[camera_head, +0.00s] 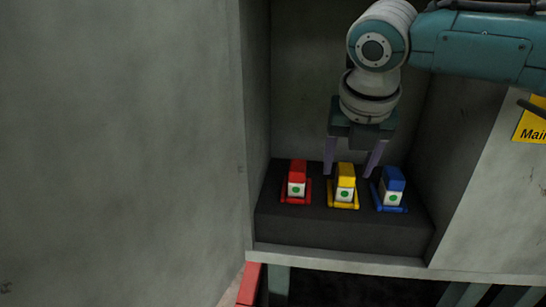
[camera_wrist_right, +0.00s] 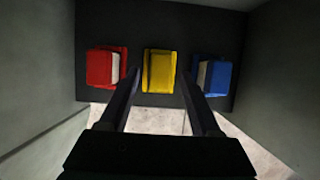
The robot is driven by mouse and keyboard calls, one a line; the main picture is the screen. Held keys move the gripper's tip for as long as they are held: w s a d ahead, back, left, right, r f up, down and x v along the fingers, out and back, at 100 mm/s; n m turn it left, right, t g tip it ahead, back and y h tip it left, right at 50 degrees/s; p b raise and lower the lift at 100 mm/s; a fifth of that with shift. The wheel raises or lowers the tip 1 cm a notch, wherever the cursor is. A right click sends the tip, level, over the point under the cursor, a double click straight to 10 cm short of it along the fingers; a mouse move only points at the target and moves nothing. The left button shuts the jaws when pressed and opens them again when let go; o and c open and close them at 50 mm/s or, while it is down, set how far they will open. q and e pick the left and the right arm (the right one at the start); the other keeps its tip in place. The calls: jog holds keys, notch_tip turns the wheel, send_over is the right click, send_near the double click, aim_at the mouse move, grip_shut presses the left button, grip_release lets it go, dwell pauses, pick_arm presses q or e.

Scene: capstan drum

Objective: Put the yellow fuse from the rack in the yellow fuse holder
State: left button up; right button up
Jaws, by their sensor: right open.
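The yellow fuse (camera_head: 345,183) is an upright block with a yellow top and a white front with a green dot. It sits in a yellow base (camera_head: 343,206), taken as the yellow fuse holder, in the middle of a dark block. The yellow fuse also shows from above in the right wrist view (camera_wrist_right: 159,70). My right gripper (camera_head: 350,172) points down over it, open and empty, with one finger on each side. In the right wrist view the yellow fuse appears between the fingertips. Whether they touch it cannot be told. My left gripper is not in view.
A red fuse (camera_head: 297,178) in a red base stands left of the yellow one, and a blue fuse (camera_head: 393,185) in a blue base stands right, both close to my fingers. The dark block (camera_head: 340,233) is inside a grey cabinet with walls on both sides.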

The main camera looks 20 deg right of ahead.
jog(key=s+a+m+y+p, duration=0.4)
jog(key=s+a+m, duration=0.8)
jog(key=s+a, duration=0.55)
jog(key=s+d+m+h, duration=0.1)
jog(key=s+d+m, duration=0.7)
jog(key=m, duration=0.8)
jog(key=shift+s+f, duration=0.15)
jog(key=shift+s, duration=0.35)
